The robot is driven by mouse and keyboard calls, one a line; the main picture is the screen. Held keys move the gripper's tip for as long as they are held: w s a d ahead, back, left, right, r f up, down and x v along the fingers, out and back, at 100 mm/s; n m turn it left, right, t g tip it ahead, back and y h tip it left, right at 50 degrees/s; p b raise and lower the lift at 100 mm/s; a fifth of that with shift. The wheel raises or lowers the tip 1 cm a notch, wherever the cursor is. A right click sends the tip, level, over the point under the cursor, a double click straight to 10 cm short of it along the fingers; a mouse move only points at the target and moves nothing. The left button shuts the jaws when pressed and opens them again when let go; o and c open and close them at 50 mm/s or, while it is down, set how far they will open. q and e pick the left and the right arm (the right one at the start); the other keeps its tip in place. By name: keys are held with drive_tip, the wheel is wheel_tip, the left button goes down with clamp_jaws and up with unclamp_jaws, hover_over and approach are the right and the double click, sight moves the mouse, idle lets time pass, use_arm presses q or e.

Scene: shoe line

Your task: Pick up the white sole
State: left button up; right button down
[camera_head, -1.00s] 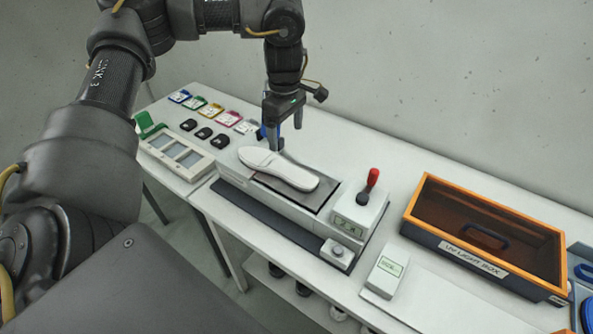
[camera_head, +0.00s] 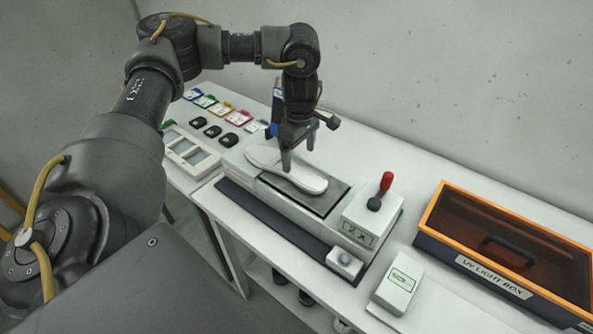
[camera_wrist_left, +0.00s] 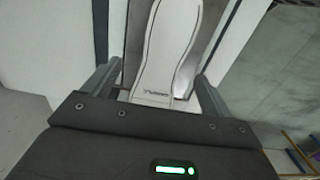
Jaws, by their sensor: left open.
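The white sole (camera_head: 292,174) lies flat on the dark top plate of a white and grey device (camera_head: 318,198) in the head view. My left gripper (camera_head: 298,154) is open, pointing down over the middle of the sole. In the left wrist view, one end of the white sole (camera_wrist_left: 158,75) shows between the two spread fingers of my left gripper (camera_wrist_left: 157,82). I see a gap on each side of the sole. In the head view the fingers partly hide the sole's far edge. I cannot tell whether a fingertip touches it. My right gripper is not in view.
A red-topped lever (camera_head: 386,182) stands at the device's right end. An orange-rimmed UV light box (camera_head: 474,262) is further right, with a small white display unit (camera_head: 399,284) before it. Coloured cards (camera_head: 222,108), black pieces (camera_head: 213,131) and a compartment tray (camera_head: 190,152) lie left.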

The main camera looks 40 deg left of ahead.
sight(297, 171)
use_arm(q)
drive_tip(key=shift+s+d+f, duration=0.1)
drive_tip(key=shift+s+f, duration=0.1)
drive_tip(key=shift+f, duration=0.2)
drive_tip(key=shift+a+f+p, duration=0.2)
drive_tip(key=shift+f+p, duration=0.1)
drive_tip(key=shift+f, duration=1.95)
drive_tip(key=shift+c, duration=0.3)
drive_tip(key=c, duration=1.1)
drive_tip(key=shift+c, duration=0.3)
drive_tip(key=shift+r, duration=0.2)
